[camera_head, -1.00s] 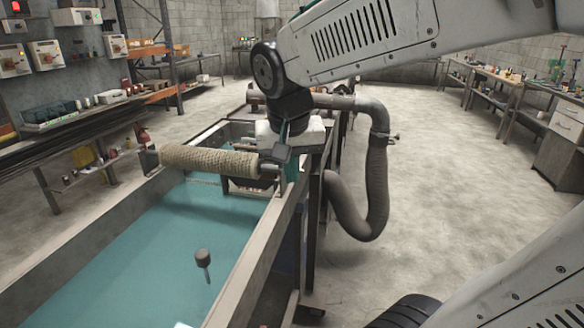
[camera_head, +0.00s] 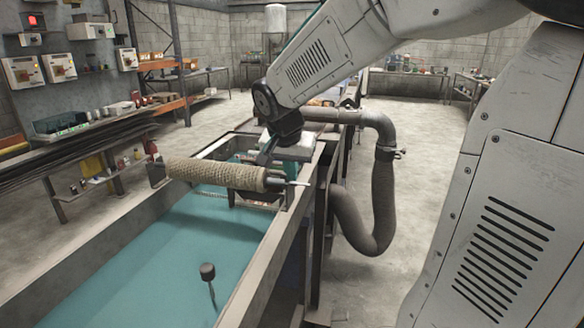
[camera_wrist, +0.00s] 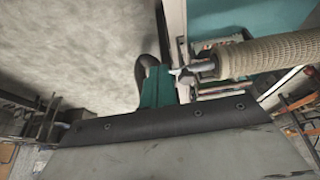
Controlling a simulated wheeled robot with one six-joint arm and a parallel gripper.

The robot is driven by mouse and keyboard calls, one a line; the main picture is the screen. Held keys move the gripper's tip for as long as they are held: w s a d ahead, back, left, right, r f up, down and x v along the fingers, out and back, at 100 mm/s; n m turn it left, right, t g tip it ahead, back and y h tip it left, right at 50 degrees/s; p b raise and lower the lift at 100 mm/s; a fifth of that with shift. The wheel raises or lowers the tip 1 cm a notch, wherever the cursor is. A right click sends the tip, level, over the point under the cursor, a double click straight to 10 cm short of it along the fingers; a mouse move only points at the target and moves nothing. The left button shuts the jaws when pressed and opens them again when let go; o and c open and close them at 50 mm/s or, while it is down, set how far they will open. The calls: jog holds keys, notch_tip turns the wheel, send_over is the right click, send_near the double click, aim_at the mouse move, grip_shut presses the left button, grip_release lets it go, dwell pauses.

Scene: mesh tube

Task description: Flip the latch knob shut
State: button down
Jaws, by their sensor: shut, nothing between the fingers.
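A mesh-wrapped tube (camera_head: 215,174) lies across the teal-filled tank. A dark end fitting with a thin pale pin (camera_head: 300,183) sits at its right end, by the tank's rail. The wrist view also shows the tube (camera_wrist: 265,55) and its metal end (camera_wrist: 180,72). A dark round knob on a thin rod (camera_head: 207,271) stands over the near part of the tank; I cannot tell which of these is the latch knob. My gripper (camera_head: 265,157) is shut and empty, just above and behind the tube's right end. Whether it touches the fitting is unclear.
The tank's right rail (camera_head: 272,245) runs toward me. A thick grey hose (camera_head: 382,195) bends down beside it on the right. Shelves with boxes (camera_head: 62,122) stand at the left. Open floor (camera_head: 425,150) lies beyond the hose.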

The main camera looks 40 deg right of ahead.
aim_at(297, 183)
jog(key=w+d+f, duration=0.1)
jog(key=f, duration=0.1)
jog(key=w+d+f, duration=0.1)
jog(key=d+f, duration=0.1)
jog(key=w+d+f, duration=0.1)
jog(key=f, duration=0.1)
jog(key=shift+w+d+f, duration=0.15)
jog(key=shift+w, duration=0.05)
jog(key=shift+w+d, duration=0.3)
jog(key=shift+d, duration=0.1)
